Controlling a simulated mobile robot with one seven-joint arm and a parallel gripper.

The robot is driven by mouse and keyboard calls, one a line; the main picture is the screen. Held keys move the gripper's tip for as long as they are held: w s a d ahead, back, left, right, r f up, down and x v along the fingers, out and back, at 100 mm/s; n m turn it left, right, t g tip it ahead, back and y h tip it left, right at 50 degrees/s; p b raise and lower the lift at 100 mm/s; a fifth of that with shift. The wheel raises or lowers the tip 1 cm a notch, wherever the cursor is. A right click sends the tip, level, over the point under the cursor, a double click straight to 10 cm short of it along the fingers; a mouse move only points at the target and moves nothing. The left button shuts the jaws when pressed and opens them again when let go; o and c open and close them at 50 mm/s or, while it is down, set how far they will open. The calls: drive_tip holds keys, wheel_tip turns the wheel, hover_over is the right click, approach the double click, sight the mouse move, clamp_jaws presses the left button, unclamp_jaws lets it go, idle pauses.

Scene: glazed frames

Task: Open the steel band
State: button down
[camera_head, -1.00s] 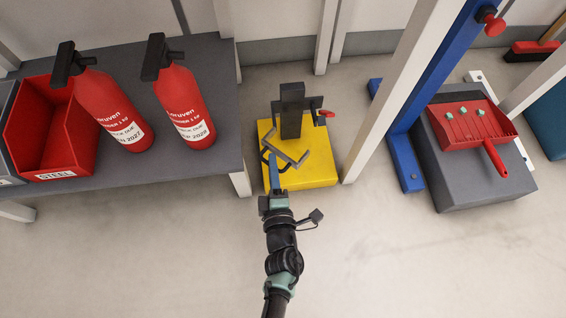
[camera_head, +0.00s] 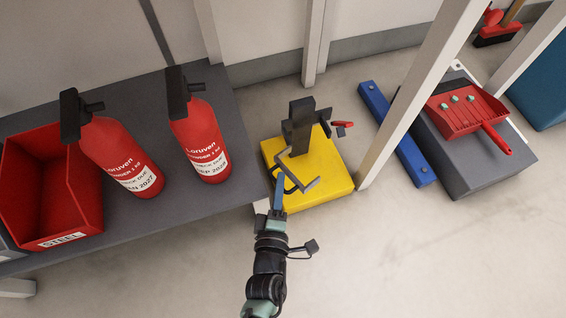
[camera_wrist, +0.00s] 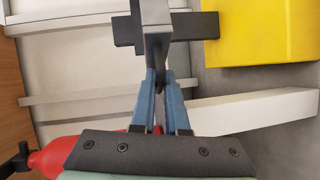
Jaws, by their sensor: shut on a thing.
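The steel band (camera_head: 300,187) is a bent grey bar beside a dark upright post (camera_head: 300,125) on a yellow block (camera_head: 335,180). My gripper (camera_head: 279,180) reaches the band from the front, its blue fingers close together. In the wrist view, my gripper (camera_wrist: 159,78) is shut on a dark thin part just below the end of the grey band (camera_wrist: 157,48). This part seems to be the band's black handle (camera_head: 291,190); the fingers hide most of it. A red lever (camera_head: 342,124) sticks out right of the post.
A dark table on the left bears two red extinguishers (camera_head: 120,160) (camera_head: 200,140) and a red bin (camera_head: 70,205) marked STEEL. A white post (camera_head: 400,110) stands right of the block. A red dustpan (camera_head: 465,112) lies on a grey box. Floor in front is clear.

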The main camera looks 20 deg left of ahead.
idle(0.4)
drive_tip(key=c, duration=1.2)
unclamp_jaws()
drive_tip(key=shift+a, duration=0.1)
drive_tip(key=p+v, duration=0.6)
drive_tip(key=v, duration=0.7)
drive_tip(key=shift+a, duration=0.1)
drive_tip(key=shift+c, duration=0.3)
